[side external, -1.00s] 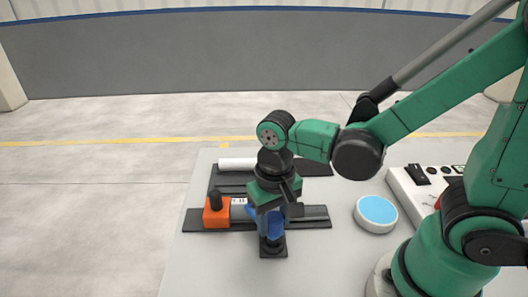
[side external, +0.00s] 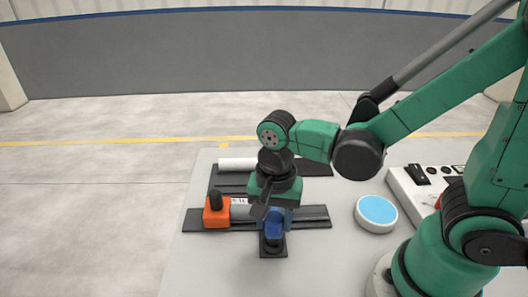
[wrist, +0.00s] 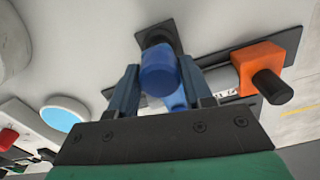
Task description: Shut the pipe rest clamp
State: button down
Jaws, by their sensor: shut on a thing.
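The blue pipe rest clamp (side external: 274,229) stands on a small black base at the front of the table, beside the near rail. My gripper (side external: 273,212) is directly above it, pointing down. In the wrist view the two fingers of my gripper (wrist: 160,68) are on either side of the clamp's round blue part (wrist: 158,72), shut on it. A grey pipe (side external: 240,212) lies along the near rail behind the clamp, partly hidden by my gripper. Whether the clamp is fully closed over the pipe cannot be told.
An orange block (side external: 214,217) with a black knob sits at the left of the near rail (side external: 315,222). A white pipe (side external: 237,164) lies on the far rail. A round blue-topped pad (side external: 377,210) and a white control box (side external: 413,190) stand to the right.

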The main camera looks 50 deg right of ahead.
aim_at(274, 212)
dwell(0.5)
jog(key=shift+c, duration=2.1)
grip_release()
jog(key=shift+r, duration=2.8)
jog(key=shift+w+d+r+n+t, duration=0.1)
jog(key=shift+d+n+t, duration=0.25)
jog(key=shift+n+t, duration=0.05)
jog(key=w+d+r+n+t, duration=0.2)
jog(key=d+n+t, duration=0.3)
jog(key=n, duration=0.5)
jog(key=shift+w+d+r+t, duration=0.2)
jog(key=shift+d+t, duration=0.2)
jog(key=shift+t, duration=0.2)
